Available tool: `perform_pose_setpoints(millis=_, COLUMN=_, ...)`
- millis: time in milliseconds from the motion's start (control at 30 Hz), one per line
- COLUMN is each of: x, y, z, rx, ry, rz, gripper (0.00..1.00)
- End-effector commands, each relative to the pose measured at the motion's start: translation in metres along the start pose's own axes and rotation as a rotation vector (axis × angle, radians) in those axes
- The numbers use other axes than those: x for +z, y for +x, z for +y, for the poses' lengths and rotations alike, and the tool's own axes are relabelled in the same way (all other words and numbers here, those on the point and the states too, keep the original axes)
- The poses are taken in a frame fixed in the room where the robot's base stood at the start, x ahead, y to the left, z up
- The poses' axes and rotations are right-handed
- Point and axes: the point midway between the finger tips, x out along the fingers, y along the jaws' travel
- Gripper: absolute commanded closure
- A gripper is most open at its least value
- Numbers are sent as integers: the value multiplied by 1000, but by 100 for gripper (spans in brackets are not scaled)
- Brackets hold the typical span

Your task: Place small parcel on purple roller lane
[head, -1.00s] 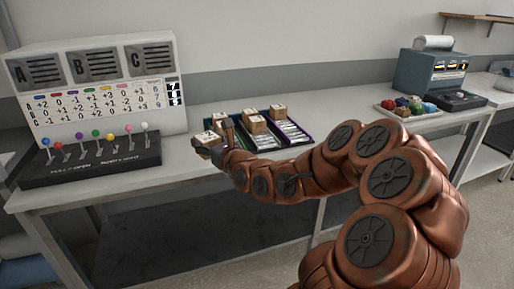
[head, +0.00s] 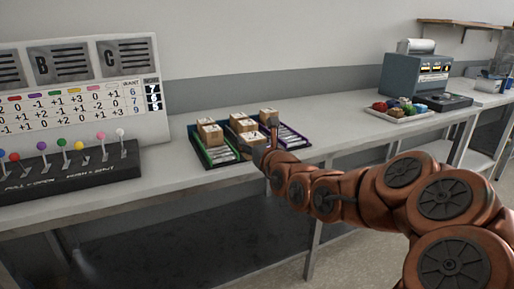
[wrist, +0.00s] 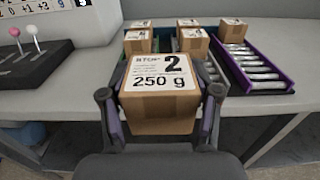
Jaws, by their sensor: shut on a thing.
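My gripper (wrist: 160,96) is shut on a small brown parcel (wrist: 160,110); its white label reads "STOP 2" and "250 g". In the head view my gripper (head: 263,148) holds this parcel by the front of the lanes, around the middle one. The purple roller lane (wrist: 277,68) is the right-hand lane, to the right of the held parcel in the wrist view. It has metal rollers and one parcel (wrist: 232,29) at its far end; its nearer rollers are bare. In the head view its front is partly hidden by my gripper.
Left of the purple lane are a middle lane with two parcels (wrist: 193,42) and a green lane (head: 213,163) with two parcels (head: 211,135). A lever board (head: 70,170) stands to the left. A tray of coloured items (head: 403,110) and a grey machine (head: 415,77) stand to the right.

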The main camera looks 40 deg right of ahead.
Motion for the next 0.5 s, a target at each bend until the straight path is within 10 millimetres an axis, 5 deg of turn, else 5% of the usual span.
perform_pose_setpoints(millis=500, x=3, y=18, z=-12, rx=-2, ry=2, rz=3, gripper=84)
